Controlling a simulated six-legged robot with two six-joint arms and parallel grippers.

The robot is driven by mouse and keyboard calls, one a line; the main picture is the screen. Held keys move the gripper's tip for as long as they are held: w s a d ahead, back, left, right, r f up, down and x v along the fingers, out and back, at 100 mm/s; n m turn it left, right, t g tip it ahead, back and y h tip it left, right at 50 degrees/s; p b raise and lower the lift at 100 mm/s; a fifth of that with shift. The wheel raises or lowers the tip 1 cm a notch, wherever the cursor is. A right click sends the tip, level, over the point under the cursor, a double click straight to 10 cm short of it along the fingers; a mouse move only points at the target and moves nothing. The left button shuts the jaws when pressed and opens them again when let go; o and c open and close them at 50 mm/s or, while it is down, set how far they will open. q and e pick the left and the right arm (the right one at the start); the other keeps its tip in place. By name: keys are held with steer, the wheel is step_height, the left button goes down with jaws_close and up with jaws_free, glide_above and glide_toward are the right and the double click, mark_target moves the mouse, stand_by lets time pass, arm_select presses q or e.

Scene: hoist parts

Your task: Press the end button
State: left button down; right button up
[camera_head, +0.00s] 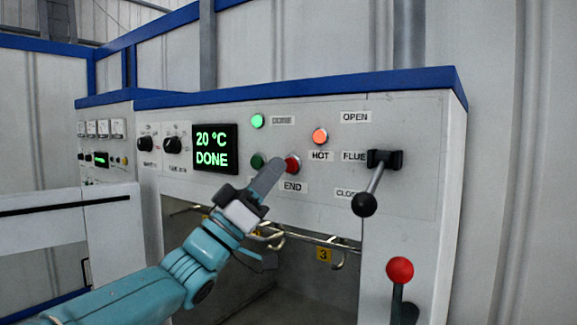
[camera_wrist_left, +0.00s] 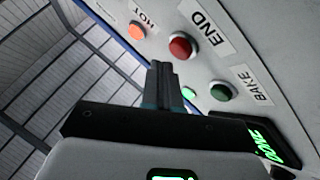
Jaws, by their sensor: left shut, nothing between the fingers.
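The red END button (camera_head: 293,163) is on the light grey panel (camera_head: 225,108), above its END label. It also shows in the left wrist view (camera_wrist_left: 181,46). My left gripper (camera_head: 275,168) is shut and empty, and its fingertips overlap the left side of the red button in the head view. In the left wrist view, the shut fingers (camera_wrist_left: 161,70) point towards the panel, just beside the button. I cannot tell whether they touch it. The green BAKE button (camera_head: 257,160) is left of the red one. The display (camera_head: 214,148) reads 20 °C DONE. My right gripper is not in view.
A green DONE lamp (camera_head: 257,121) and an orange HOT lamp (camera_head: 320,136) are lit above the buttons. The black-knobbed flue lever (camera_head: 375,185) hangs down at right. A red-knobbed lever (camera_head: 400,270) stands lower right. Metal hooks (camera_head: 330,243) hang in the opening below.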

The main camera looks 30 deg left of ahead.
arm_select(q)
steer(key=shift+w, duration=0.25)
stand_by(0.7)
steer(key=shift+w, duration=0.25)
steer(key=shift+w+d, duration=0.1)
steer(key=shift+w, duration=0.35)
stand_by(0.9)
steer(key=shift+s, duration=0.15)
steer(key=shift+s+b, duration=0.4)
steer(key=shift+s, duration=0.35)
